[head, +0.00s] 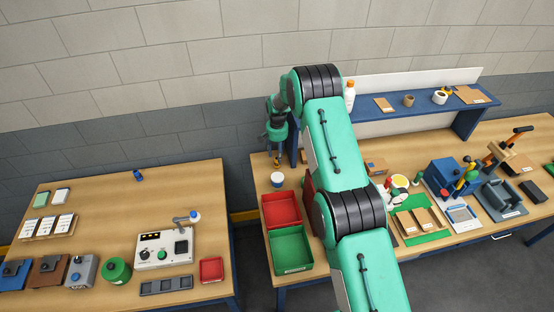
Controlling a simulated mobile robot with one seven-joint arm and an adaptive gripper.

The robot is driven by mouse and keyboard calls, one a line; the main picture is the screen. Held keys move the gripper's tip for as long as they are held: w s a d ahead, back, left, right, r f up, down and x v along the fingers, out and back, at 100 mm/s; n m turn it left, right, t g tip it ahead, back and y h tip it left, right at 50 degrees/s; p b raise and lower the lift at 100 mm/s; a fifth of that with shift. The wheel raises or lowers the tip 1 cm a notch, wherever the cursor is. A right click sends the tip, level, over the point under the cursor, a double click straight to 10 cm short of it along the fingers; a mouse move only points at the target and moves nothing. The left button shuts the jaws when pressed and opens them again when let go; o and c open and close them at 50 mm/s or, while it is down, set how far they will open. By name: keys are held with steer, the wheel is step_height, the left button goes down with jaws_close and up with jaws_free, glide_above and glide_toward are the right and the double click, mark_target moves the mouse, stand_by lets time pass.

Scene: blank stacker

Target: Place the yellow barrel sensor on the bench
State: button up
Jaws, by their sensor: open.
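My gripper (276,157) points down over the back left part of the right-hand bench (262,205), behind a white and blue cup-like pot. It is open. A small yellow-orange thing (276,161) shows at the fingertips, too small to tell whether it is the yellow barrel sensor or touches the bench. My green arm crosses the middle of the view and hides part of this bench.
A red bin (282,196) and a green bin (305,266) stand near the gripper, with the pot (277,181) behind them. A raised blue shelf (425,108) runs along the back. The left table (110,215) holds boxes and a control panel (163,248).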

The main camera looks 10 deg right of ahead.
step_height(320, 180, up, 7)
steer(key=b, duration=0.1)
stand_by(0.3)
steer(key=shift+r, duration=0.1)
stand_by(0.7)
steer(key=s+r+n+t, duration=0.1)
steer(key=s+r, duration=0.3)
steer(key=r, duration=0.7)
steer(key=s+r, duration=0.4)
steer(key=r, duration=0.6)
steer(key=s+d+r+n+t, duration=0.1)
steer(key=s+r+t, duration=0.1)
steer(key=s+r, duration=1.25)
steer(key=s+r+n+t, duration=0.1)
steer(key=s+r, duration=0.4)
steer(key=s, duration=0.4)
steer(key=s+r, duration=0.5)
steer(key=s, duration=0.4)
steer(key=s+d+f+n+t, duration=0.1)
steer(key=s+f, duration=0.1)
steer(key=s, duration=1.7)
steer(key=shift+s+n+t, duration=0.3)
steer(key=shift+s, duration=0.1)
